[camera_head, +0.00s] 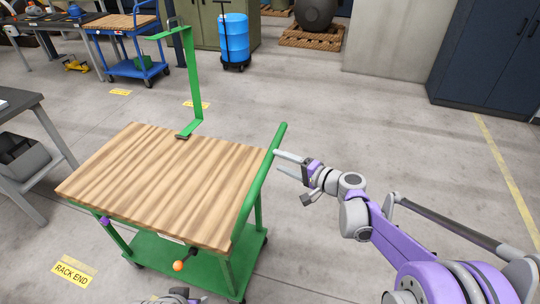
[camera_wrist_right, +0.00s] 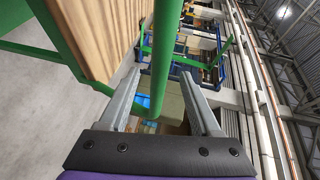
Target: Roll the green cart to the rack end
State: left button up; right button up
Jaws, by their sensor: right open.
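The green cart (camera_head: 240,262) has a wooden-slat top (camera_head: 165,180), a lower green shelf and a tall green bracket (camera_head: 193,85) at its far side. Its slanted green push handle (camera_head: 262,180) runs along the right side. My right gripper (camera_head: 276,162) is open at the upper part of the handle. In the right wrist view its open fingers (camera_wrist_right: 163,100) lie on either side of the green handle bar (camera_wrist_right: 162,60), with gaps visible. A yellow RACK END floor label (camera_head: 72,272) lies left of the cart's near end.
A grey table (camera_head: 22,103) stands close on the left. A blue cart (camera_head: 130,66), a blue barrel (camera_head: 233,38) and a dark cabinet (camera_head: 490,60) stand at the back. An orange knob (camera_head: 178,266) sticks out below the cart top. Floor right of the cart is clear.

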aim_at(270, 156)
jog(key=x, duration=0.5)
jog(key=shift+w+a, duration=0.15)
jog(key=shift+w, duration=0.05)
grip_shut()
dwell(1.2)
